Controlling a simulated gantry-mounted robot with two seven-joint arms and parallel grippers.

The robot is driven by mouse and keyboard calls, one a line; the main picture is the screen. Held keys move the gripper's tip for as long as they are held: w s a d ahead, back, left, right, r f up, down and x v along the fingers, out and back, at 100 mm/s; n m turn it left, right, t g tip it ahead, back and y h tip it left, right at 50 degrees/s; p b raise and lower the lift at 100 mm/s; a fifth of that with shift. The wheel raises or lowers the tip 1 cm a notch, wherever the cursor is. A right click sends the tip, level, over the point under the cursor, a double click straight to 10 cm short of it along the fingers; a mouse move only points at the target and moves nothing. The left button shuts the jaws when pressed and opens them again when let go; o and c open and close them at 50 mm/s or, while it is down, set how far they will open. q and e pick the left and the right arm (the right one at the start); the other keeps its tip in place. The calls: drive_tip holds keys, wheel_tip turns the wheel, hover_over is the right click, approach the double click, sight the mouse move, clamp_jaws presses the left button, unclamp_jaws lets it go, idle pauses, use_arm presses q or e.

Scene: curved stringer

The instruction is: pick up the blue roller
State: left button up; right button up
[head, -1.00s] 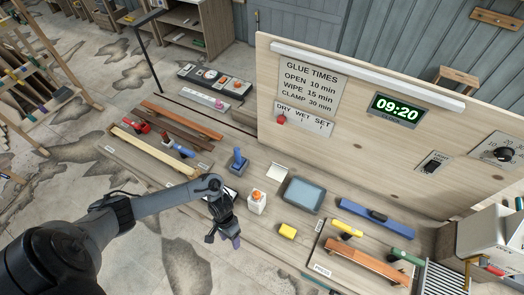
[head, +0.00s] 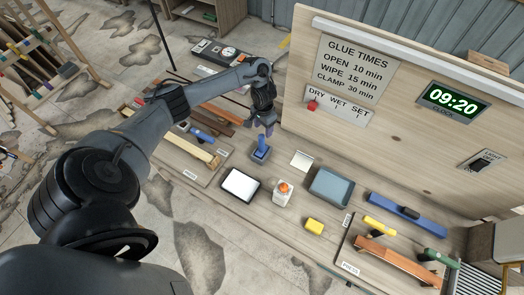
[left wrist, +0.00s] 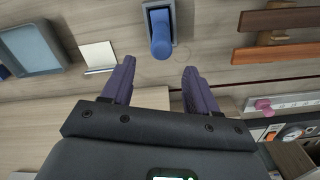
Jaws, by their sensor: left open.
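The blue roller (head: 261,143) stands with its blue handle up in a small grey-blue holder on the bench, in the middle of the head view. In the left wrist view the blue roller (left wrist: 161,36) shows at the top centre, beyond my fingertips. My left gripper (head: 267,127) is above and just behind the roller in the head view. In the left wrist view my left gripper (left wrist: 158,78) has its two purple fingers spread apart with nothing between them. The roller's lower part is hidden in the holder. My right gripper is not in view.
A white-topped tray (head: 241,185), a white bottle with an orange top (head: 282,192), a blue-grey tray (head: 331,187) and a yellow block (head: 314,226) stand nearby. Wooden strips (head: 194,148) lie to the left. The upright panel (head: 350,140) bounds the bench behind.

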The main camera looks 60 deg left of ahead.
sight(262, 135)
use_arm(q)
drive_tip(key=shift+f+b, duration=0.65)
drive_tip(key=shift+f, duration=0.95)
drive_tip(key=f, duration=0.1)
drive_tip(key=f+b, duration=0.2)
drive_tip(key=shift+s+d, duration=0.1)
drive_tip(key=shift+s, duration=0.15)
drive_tip(key=shift+f, duration=0.95)
clamp_jaws()
drive_tip(key=shift+r, duration=0.2)
